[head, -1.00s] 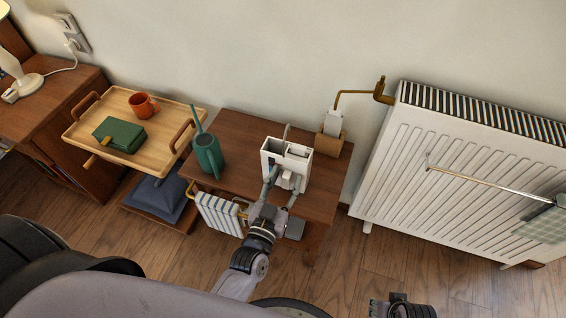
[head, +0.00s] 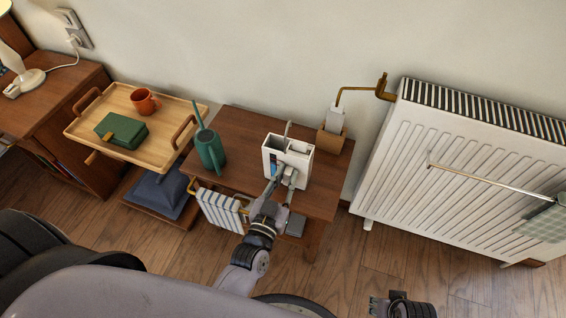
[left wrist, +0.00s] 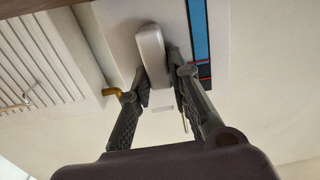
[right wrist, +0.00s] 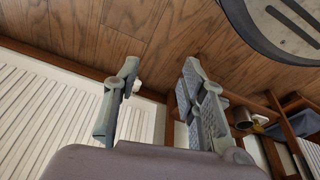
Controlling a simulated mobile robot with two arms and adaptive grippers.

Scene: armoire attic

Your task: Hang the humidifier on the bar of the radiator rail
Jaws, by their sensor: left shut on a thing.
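The white humidifier (head: 290,160) is an open-topped box with compartments, standing upright on the small brown table. A blue stripe shows on its front. My left gripper (head: 281,181) is shut on the light grey grip at the humidifier's front; the left wrist view shows the grip (left wrist: 151,55) between my left fingers (left wrist: 158,88). The radiator rail's chrome bar (head: 490,181) runs across the front of the white radiator (head: 450,165) at the right. A green checked cloth (head: 546,222) hangs at its right end. My right gripper (right wrist: 160,95) is open and empty, low over the floor.
A green watering can (head: 209,152) stands left of the humidifier on the table (head: 240,135). A wooden holder (head: 330,141) with a white item is behind it. A brass pipe (head: 360,90) meets the radiator. A tray (head: 165,112) holds a mug and green box. Floor before the radiator is clear.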

